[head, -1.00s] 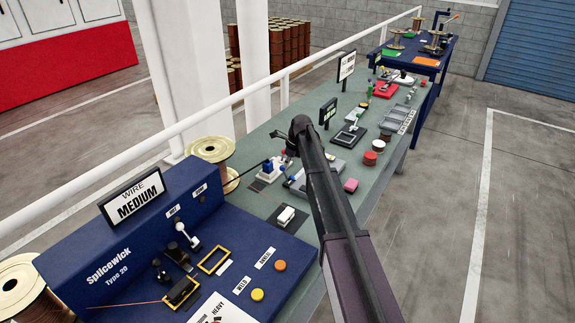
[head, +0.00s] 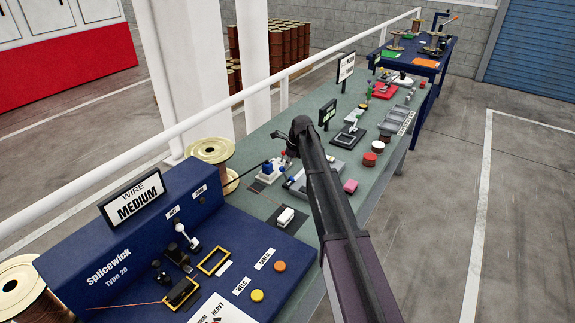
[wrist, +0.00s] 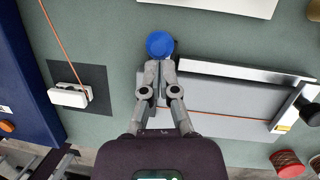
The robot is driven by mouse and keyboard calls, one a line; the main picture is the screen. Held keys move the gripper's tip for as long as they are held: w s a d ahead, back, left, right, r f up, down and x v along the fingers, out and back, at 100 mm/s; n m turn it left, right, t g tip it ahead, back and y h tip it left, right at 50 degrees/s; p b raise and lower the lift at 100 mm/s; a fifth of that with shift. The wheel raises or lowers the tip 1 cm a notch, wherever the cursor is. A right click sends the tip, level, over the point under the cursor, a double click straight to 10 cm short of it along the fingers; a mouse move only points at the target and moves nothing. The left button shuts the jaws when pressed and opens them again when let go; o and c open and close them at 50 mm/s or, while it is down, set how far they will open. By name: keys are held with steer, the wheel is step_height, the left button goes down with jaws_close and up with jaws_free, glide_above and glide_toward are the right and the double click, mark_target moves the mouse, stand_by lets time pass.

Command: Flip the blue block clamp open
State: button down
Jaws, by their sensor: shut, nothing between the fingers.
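The blue block clamp (head: 267,168) shows in the head view as a small blue and white fixture on the green bench, just left of my arm. In the wrist view a round blue knob (wrist: 160,44) lies straight ahead of my fingertips, seen from above. My gripper (wrist: 160,63) is shut and empty, its tips at the knob's near edge. I cannot tell whether they touch it. The body of the clamp under the knob is mostly hidden by the fingers in the wrist view. My arm partly blocks this area in the head view.
A grey tray (wrist: 215,97) with a raised bar lies right of the fingers. A white block (wrist: 70,96) sits on a dark pad to the left, with a copper wire (wrist: 62,45) leading to it. The blue Splicewick console (head: 135,250) stands at the near end.

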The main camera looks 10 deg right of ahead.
steer(key=d+p+v, duration=0.1)
steer(key=p+v, duration=1)
steer(key=v, duration=0.1)
steer(key=shift+s+d+r+p, duration=0.15)
steer(key=shift+s+d+p, duration=0.15)
steer(key=shift+s+p, duration=0.1)
stand_by(0.6)
steer(key=s+f+n+h+b, duration=0.1)
steer(key=s+f+n+b, duration=0.2)
steer(key=s+n, duration=0.5)
steer(key=s+f+n+h+b, duration=0.1)
steer(key=s+n, duration=0.7)
steer(key=s, duration=0.9)
steer(key=s+f+n+g+h+b, duration=0.1)
steer(key=s+f+n+b, duration=0.3)
steer(key=s+n, duration=0.4)
steer(key=shift+s+f+n+b, duration=0.35)
steer(key=shift+s+f, duration=0.3)
steer(key=shift+s, duration=1.6)
